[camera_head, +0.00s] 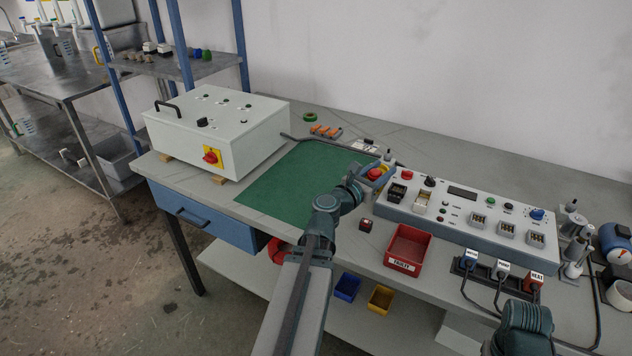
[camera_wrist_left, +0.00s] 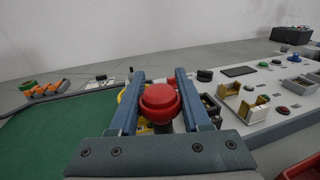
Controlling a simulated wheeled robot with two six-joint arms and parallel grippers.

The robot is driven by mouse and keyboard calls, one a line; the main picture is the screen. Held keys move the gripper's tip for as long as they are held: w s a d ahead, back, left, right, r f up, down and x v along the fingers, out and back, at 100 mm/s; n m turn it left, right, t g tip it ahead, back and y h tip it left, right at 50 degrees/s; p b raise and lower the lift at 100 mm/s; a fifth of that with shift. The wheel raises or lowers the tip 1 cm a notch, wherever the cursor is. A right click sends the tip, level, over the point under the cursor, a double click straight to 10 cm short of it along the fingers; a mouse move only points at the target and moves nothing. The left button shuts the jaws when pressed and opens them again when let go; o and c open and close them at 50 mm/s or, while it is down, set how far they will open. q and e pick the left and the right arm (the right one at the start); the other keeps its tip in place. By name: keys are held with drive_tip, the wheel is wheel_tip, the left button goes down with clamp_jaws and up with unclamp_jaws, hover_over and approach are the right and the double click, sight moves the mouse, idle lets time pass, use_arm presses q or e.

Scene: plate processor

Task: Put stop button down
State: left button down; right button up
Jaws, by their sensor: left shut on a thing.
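The stop button is a red mushroom button with a yellow part below it. In the left wrist view the stop button (camera_wrist_left: 160,100) sits between the two blue fingers of my left gripper (camera_wrist_left: 158,92), which is shut on it. In the head view the red cap of the stop button (camera_head: 375,174) shows at the fingers of my left gripper (camera_head: 374,178), near the right edge of the green mat (camera_head: 290,185) and the left end of the grey control panel (camera_head: 470,212). The height of the button above the table is hard to tell. My right gripper's fingers are not visible.
A white control box (camera_head: 215,130) with a red-yellow switch stands left of the mat. A red bin (camera_head: 407,249) lies in front of the panel, with a small dark button block (camera_head: 366,225) beside it. Orange parts (camera_head: 325,130) lie behind the mat. The mat's middle is clear.

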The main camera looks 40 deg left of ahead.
use_arm(q)
drive_tip(key=a+n+y, duration=0.1)
drive_tip(key=a+y, duration=0.1)
drive_tip(key=s+a+f+n+y, duration=0.1)
drive_tip(key=a+y, duration=0.1)
drive_tip(key=a, duration=0.1)
drive_tip(key=s+a+n+g+y+b, duration=0.1)
drive_tip(key=a+n+y, duration=0.1)
drive_tip(key=shift+s+a+f, duration=0.15)
drive_tip(key=shift+a+f, duration=0.15)
drive_tip(key=shift+a, duration=0.05)
drive_tip(key=w+a, duration=0.3)
drive_tip(key=w, duration=0.1)
drive_tip(key=w+a+f+b, duration=0.1)
drive_tip(key=w+a, duration=0.2)
drive_tip(key=w, duration=0.1)
drive_tip(key=w+a, duration=0.3)
drive_tip(key=w, duration=0.2)
drive_tip(key=shift+a+f+b, duration=0.25)
drive_tip(key=shift+a+b, duration=0.05)
drive_tip(key=shift+a, duration=0.05)
wheel_tip(320, 180, down, 4)
drive_tip(key=b, duration=0.3)
drive_tip(key=shift+s+r+b, duration=0.1)
drive_tip(key=shift+b, duration=0.3)
drive_tip(key=shift+r, duration=0.15)
drive_tip(key=shift+c, duration=1.8)
unclamp_jaws()
